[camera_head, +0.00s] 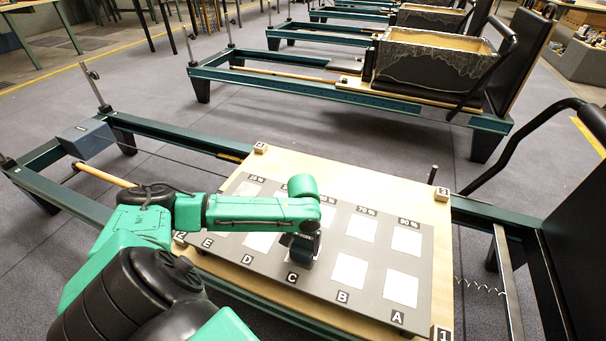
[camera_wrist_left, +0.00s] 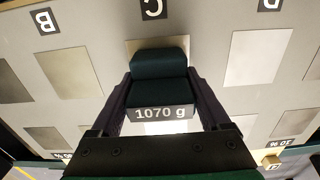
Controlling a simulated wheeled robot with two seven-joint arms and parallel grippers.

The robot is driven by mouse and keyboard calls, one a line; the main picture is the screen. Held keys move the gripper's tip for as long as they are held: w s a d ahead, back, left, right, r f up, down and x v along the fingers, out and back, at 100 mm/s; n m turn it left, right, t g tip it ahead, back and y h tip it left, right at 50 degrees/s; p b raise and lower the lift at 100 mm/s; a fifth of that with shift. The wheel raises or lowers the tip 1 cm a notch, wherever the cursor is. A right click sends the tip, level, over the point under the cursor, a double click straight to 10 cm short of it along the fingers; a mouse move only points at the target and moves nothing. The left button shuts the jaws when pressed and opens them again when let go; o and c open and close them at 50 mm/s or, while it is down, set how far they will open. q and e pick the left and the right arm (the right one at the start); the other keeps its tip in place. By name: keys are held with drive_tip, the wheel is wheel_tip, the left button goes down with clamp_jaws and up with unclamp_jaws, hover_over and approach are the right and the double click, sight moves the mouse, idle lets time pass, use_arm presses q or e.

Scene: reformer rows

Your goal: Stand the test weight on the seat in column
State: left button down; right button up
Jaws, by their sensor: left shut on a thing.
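The test weight (camera_wrist_left: 160,70) is a dark green block with a pale strip marked "1070 g". My left gripper (camera_wrist_left: 160,88) is shut on it, one finger on each side. In the head view my left gripper (camera_head: 300,240) is over column C of the grey board (camera_head: 325,287), near the C label (camera_head: 292,278). The weight covers part of the pale front-row seat of column C (camera_wrist_left: 140,46). I cannot tell whether its base touches the board. My right gripper is not in view.
The board lies on a pale wooden platform (camera_head: 300,161) across a green reformer frame. Pale seats of columns A and B (camera_head: 349,271) lie right of the gripper; D and E lie left. Percent labels mark the back row. A blue-grey block (camera_head: 86,138) sits at the frame's left.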

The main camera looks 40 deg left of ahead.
use_arm(q)
drive_tip(key=shift+r, duration=0.1)
unclamp_jaws()
drive_tip(key=shift+r, duration=0.1)
wheel_tip(320, 180, up, 11)
drive_tip(key=p, duration=0.4)
drive_tip(key=shift+r, duration=0.4)
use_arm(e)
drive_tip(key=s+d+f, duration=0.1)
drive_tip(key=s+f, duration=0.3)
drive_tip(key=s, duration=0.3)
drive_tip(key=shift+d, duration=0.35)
